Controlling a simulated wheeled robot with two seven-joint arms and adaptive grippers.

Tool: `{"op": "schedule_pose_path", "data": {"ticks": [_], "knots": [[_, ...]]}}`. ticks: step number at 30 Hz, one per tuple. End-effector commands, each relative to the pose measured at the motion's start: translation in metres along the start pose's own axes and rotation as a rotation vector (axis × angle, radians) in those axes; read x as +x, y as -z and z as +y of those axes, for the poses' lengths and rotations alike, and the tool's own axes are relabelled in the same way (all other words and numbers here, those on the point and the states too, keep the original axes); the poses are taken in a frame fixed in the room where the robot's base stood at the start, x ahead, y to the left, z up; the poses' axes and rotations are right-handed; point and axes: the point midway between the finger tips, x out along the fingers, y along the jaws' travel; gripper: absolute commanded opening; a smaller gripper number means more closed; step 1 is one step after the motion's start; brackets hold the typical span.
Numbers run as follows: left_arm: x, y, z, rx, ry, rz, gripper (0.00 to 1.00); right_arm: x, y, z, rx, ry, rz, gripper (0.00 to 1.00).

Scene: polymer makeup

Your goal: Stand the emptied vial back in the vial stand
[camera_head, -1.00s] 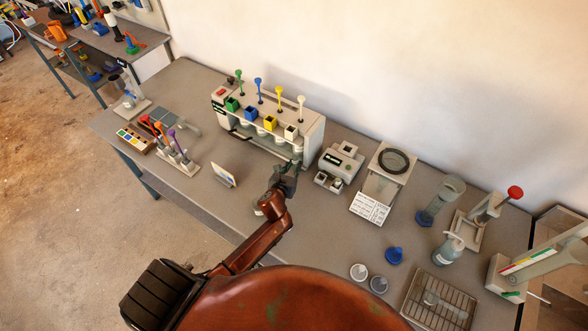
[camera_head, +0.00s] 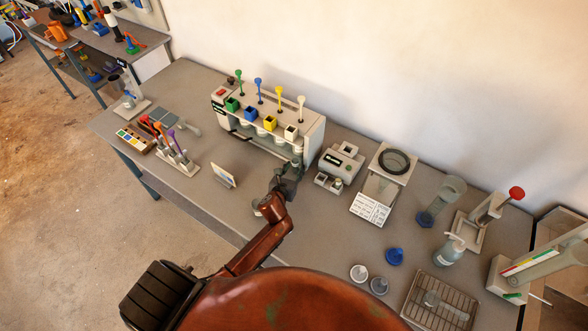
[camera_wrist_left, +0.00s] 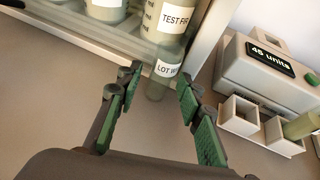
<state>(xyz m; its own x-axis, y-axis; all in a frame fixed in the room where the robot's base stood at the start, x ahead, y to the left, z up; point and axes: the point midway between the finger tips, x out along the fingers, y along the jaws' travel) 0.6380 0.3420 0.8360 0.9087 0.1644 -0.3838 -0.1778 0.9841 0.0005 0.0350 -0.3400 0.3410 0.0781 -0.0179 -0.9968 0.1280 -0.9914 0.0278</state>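My left gripper (camera_head: 287,182) is in front of the right end of the white dispenser rack. In the left wrist view its two green-padded fingers (camera_wrist_left: 158,97) are apart, with nothing gripped between them. A grey-green vial (camera_wrist_left: 158,84) with a "LOT" label stands just beyond the fingertips, by the rack's end post; I cannot tell whether it is empty. A white holder with square sockets (camera_wrist_left: 241,113), perhaps the vial stand, is at the right by the meter. Another greenish vial (camera_wrist_left: 302,125) is at its right side. My right gripper is not in view.
The dispenser rack (camera_head: 314,137) holds bottles under coloured plungers. The meter (camera_head: 343,158) reads "45 units" in the wrist view. A small card (camera_head: 224,175) stands left of my gripper. A balance (camera_head: 388,170) and wire tray (camera_head: 440,301) are to the right. The table front is fairly clear.

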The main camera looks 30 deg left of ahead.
Motion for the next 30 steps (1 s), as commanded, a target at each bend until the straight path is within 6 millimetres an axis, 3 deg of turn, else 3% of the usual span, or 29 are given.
{"op": "schedule_pose_path", "data": {"ticks": [7,21,26,30], "knots": [[-0.015,-0.003,0.002,0.002,-0.001,0.001,0.34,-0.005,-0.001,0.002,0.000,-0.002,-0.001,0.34],[-0.106,-0.003,0.001,0.001,-0.001,0.000,0.34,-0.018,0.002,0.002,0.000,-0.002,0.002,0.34],[-0.118,-0.003,0.000,0.000,0.000,-0.001,0.38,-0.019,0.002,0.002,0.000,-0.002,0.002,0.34],[-0.115,-0.012,-0.005,0.007,0.012,-0.003,0.38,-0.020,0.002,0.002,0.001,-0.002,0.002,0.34]]}}
